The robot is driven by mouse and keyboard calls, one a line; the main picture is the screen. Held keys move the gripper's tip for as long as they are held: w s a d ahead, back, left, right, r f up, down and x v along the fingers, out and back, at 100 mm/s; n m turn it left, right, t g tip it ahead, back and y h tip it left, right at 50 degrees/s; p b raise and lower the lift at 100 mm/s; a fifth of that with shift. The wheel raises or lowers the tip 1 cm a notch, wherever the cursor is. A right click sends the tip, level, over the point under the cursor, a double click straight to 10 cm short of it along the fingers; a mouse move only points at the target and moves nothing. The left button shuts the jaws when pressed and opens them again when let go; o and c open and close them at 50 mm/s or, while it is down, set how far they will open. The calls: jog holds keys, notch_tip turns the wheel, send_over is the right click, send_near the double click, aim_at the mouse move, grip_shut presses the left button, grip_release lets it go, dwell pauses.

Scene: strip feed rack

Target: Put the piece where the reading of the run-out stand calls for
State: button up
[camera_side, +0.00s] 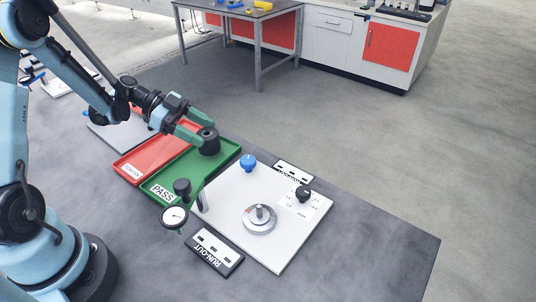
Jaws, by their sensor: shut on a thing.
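My gripper (200,133) has green fingers and is shut on a dark round piece (209,145) with a hollow top. The piece is upright over the far end of the green tray (170,170) marked PASS. I cannot tell whether it touches the tray floor. Beside it lies a red tray (155,146) with a label too small to read. The run-out stand (237,192) is a white plate with an empty-looking metal spindle (260,217). Its dial gauge (174,217) has a white face, but the needle's reading is too small to tell.
The plate carries a blue knob (248,162) and a black knob (303,194). A RUN-OUT sign (213,252) stands in front. The dark table (370,255) is clear at the right.

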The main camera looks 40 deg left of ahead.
jog(key=shift+f, duration=0.75)
jog(key=o, duration=1.2)
jog(key=shift+f, duration=0.1)
jog(key=shift+o, duration=0.2)
